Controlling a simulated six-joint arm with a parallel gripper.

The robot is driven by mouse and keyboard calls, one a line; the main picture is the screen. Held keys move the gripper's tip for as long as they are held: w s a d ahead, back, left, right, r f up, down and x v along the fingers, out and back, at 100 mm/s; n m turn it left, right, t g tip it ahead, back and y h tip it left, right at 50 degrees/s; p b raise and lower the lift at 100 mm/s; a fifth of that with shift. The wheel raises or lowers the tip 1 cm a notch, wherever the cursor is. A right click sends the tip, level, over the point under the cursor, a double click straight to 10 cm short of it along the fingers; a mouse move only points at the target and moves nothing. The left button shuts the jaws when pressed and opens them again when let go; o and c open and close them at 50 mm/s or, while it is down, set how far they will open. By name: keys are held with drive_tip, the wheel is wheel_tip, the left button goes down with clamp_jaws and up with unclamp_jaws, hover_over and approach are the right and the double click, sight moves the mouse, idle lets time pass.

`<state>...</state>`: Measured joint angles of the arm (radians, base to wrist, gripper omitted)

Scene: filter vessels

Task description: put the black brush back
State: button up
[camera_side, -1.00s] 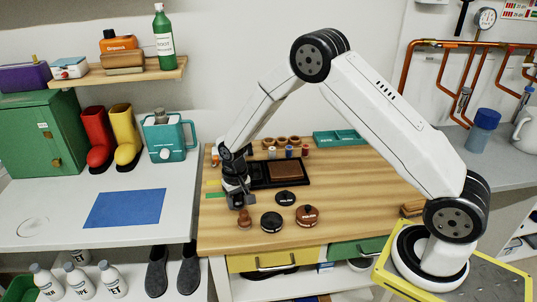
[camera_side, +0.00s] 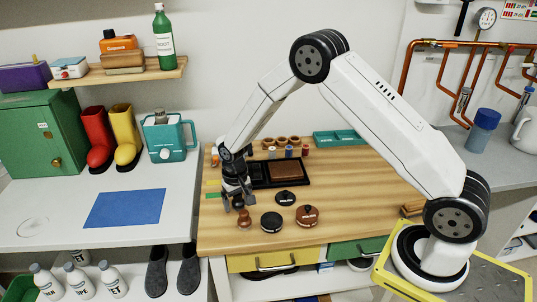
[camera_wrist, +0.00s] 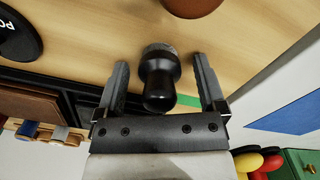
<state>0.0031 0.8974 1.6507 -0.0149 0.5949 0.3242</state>
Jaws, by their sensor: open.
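The black brush (camera_wrist: 159,80) stands between the two fingers of my gripper (camera_wrist: 160,64) in the wrist view. Its rounded dark handle end points toward the camera, and its grey bristle end is at the wood table. A gap shows on both sides of the brush, so the open fingers do not grip it. In the side view my gripper (camera_side: 237,199) is low over the left part of the table, and the brush is hard to make out among the dark fingers. A green strip (camera_wrist: 181,101) lies on the table beside the brush.
A brown knobbed piece (camera_side: 244,220) stands close in front of my gripper. Black round pieces (camera_side: 271,222) (camera_side: 285,198) and a brown one (camera_side: 307,215) stand to the right. A black tray (camera_side: 258,175) lies behind. The table's front right is clear.

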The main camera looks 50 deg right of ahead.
sight(240, 195)
wheel_tip(240, 195, up, 12)
drive_tip(key=shift+r, duration=0.1)
idle(0.6)
idle(0.5)
drive_tip(key=s+r+n+t, duration=0.2)
drive_tip(key=s+n, duration=0.1)
drive_tip(key=s, duration=1.7)
drive_tip(key=shift+a+n+t, duration=0.15)
drive_tip(key=shift+n+t, duration=0.15)
